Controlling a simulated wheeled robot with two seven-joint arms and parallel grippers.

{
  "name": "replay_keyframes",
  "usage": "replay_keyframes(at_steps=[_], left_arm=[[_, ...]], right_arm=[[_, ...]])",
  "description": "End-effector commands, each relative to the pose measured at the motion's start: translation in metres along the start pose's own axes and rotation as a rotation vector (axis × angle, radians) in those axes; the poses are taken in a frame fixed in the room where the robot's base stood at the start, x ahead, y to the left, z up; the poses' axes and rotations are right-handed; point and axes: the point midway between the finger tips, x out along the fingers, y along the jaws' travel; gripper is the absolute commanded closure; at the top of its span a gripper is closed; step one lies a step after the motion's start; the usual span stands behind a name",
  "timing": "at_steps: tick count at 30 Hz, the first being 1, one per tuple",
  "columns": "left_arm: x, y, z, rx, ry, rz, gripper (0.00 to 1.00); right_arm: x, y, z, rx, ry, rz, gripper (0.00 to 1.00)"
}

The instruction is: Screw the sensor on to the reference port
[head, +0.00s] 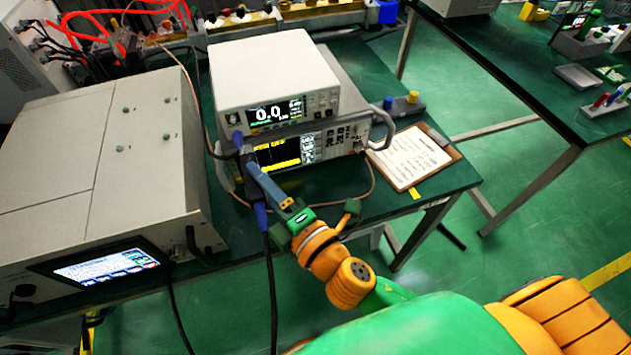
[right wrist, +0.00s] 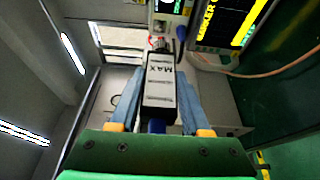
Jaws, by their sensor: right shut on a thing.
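The sensor is a black block with a white label reading "MAX" (right wrist: 160,85). My right gripper (right wrist: 158,80) is shut on it, one blue finger along each side. In the head view my right gripper (head: 252,168) reaches up to the front left of the white meter (head: 275,75), and the sensor's dark body (head: 246,153) shows only partly beyond the fingers. The sensor's far end, with a reddish ring (right wrist: 157,43), points at the meter's front panel (right wrist: 168,8). The reference port is not clear, and I cannot tell whether the sensor touches it. My left gripper is out of view.
A second instrument (head: 285,150) with a yellow-marked screen sits under the meter. A large beige cabinet (head: 110,150) stands close on the left. A thin cable loops around the instruments. A clipboard (head: 410,158) lies on the right of the green bench.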

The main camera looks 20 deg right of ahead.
Motion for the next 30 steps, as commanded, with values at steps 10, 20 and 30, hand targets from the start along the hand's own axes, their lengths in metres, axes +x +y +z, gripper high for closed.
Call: replay_keyframes(at_steps=[10, 20, 30], left_arm=[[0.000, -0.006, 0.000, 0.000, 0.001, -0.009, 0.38], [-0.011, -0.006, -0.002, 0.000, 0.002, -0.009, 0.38], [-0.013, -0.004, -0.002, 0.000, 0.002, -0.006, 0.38]], right_arm=[[0.003, 0.009, -0.005, 0.017, 0.010, 0.005, 1.00], [0.026, 0.009, 0.006, 0.011, 0.011, 0.001, 1.00], [0.053, 0.008, 0.017, 0.013, 0.012, 0.001, 1.00]])
